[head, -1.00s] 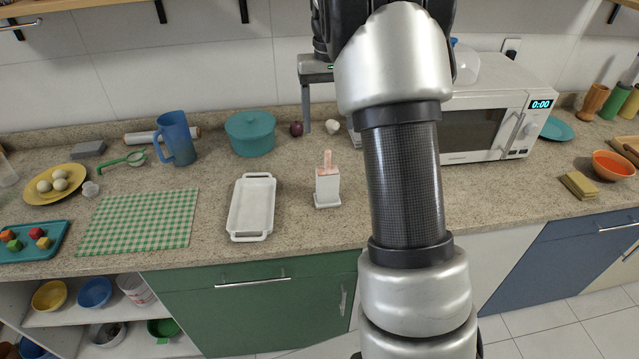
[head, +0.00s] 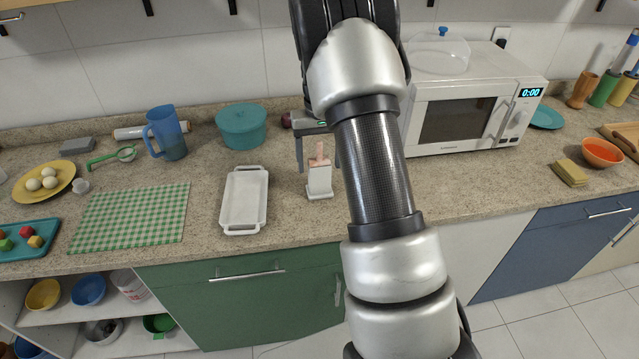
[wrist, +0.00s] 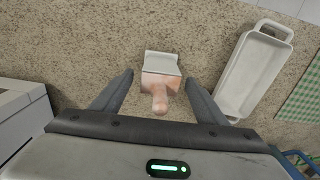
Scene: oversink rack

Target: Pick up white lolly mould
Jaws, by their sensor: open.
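The white lolly mould (head: 320,183) stands upright on the counter, a small white block on a flat foot with a pinkish lolly and stick rising from its top. In the wrist view the mould (wrist: 161,65) lies between and slightly beyond my two finger tips, with the pink stick pointing toward the palm. My gripper (wrist: 158,80) is open, with one finger on each side of the mould and a gap to both. In the head view my arm hides most of the gripper; one grey finger shows just behind and left of the mould.
A white two-handled tray (head: 243,200) lies left of the mould. A teal pot (head: 242,128) and a blue jug (head: 166,135) stand behind. The microwave (head: 462,112) is at the right. Bare counter surrounds the mould's front.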

